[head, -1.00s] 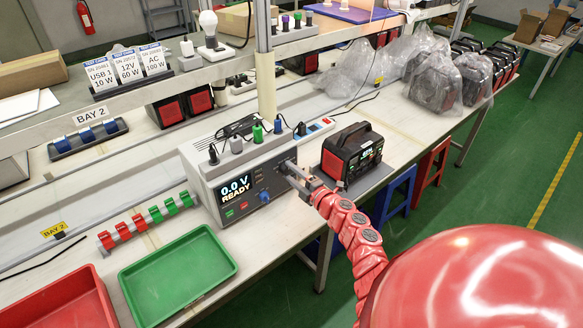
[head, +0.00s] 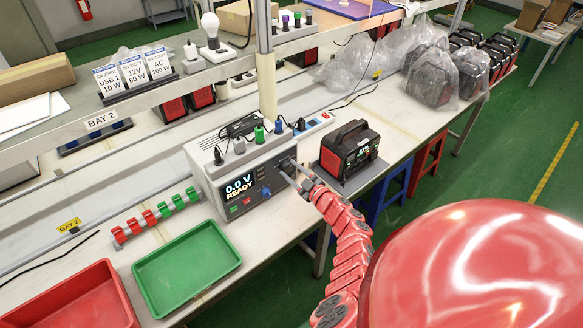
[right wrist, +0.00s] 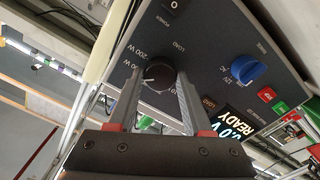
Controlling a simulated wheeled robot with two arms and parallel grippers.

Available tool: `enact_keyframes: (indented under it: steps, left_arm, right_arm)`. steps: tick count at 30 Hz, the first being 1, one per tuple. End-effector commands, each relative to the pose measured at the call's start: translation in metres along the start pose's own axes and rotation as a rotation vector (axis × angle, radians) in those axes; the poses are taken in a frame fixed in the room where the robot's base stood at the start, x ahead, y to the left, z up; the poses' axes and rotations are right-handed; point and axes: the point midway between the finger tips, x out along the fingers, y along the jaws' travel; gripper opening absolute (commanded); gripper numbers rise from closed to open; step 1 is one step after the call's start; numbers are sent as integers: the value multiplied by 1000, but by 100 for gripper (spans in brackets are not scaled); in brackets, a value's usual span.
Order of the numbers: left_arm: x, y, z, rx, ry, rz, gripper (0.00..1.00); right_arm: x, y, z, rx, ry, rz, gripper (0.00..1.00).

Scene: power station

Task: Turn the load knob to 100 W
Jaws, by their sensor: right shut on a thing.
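The grey load tester (head: 222,179) stands on the bench with its dark front panel facing me. Its screen (head: 238,186) reads 0.0 V READY. The round dark load knob (right wrist: 158,74) has a white pointer mark and sits under the LOAD label, with a 200 W marking beside it; other markings are partly hidden by the fingers. My right gripper (right wrist: 160,84) is shut on the load knob, one finger on each side. In the head view my right gripper (head: 287,168) reaches the panel's right part and largely hides the knob. My left gripper is not in view.
A blue selector knob (right wrist: 246,70) and a power switch (right wrist: 174,5) flank the load knob. A black-and-red power station (head: 349,150) stands just right of the tester. A green tray (head: 187,268) and a red tray (head: 75,300) lie at front left.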

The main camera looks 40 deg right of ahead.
Motion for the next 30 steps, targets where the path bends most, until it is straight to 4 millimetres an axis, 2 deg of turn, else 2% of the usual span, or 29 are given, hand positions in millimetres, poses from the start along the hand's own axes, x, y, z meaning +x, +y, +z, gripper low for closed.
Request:
enact_keyframes:
  steps: [10,27,28,30]
  left_arm:
    - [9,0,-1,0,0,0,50]
    - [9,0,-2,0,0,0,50]
    - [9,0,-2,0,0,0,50]
    - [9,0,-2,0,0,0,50]
  right_arm:
    - [0,1,-1,147,0,1,0]
    - [0,0,0,176,0,0,0]
    - [0,0,0,176,0,0,54]
    - [0,0,0,176,-1,0,66]
